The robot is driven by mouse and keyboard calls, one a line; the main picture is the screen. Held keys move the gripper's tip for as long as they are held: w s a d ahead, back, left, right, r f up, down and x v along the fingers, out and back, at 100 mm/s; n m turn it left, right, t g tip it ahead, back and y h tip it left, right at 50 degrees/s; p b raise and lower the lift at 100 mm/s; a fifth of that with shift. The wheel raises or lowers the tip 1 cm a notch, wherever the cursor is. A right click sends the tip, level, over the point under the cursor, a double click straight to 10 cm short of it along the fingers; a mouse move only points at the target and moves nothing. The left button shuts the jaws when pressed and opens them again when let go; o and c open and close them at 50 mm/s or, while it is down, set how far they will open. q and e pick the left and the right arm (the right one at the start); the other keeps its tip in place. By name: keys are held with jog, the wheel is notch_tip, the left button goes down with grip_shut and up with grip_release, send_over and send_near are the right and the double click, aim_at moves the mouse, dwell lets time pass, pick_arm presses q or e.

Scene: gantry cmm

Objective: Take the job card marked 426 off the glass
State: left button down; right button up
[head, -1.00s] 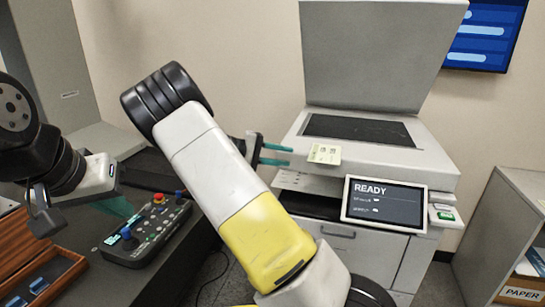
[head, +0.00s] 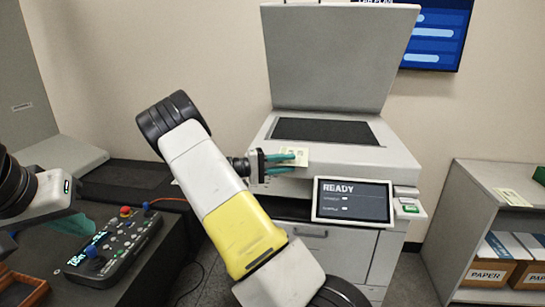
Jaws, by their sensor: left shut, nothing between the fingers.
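A pale yellow card (head: 299,154) lies at the front left edge of the copier's top, in front of the dark glass (head: 330,131). Its print is too small to read. My right gripper (head: 291,164) is at the card's left side with its teal fingers apart. The upper finger overlaps the card in the picture, and the lower finger shows below it; I cannot tell whether either touches.
The copier lid (head: 338,60) stands open. A screen (head: 353,201) reading READY is on the copier's front. A control pendant (head: 115,245) lies on the dark bench at left. At right, a grey shelf unit (head: 480,175) holds paper boxes, with another yellowish card (head: 513,197) on top.

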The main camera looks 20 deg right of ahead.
jog(key=d, duration=0.2)
jog(key=shift+s+d, duration=0.2)
jog(key=shift+d, duration=0.15)
jog(key=shift+c, duration=0.5)
grip_shut()
jog(key=shift+r, duration=0.15)
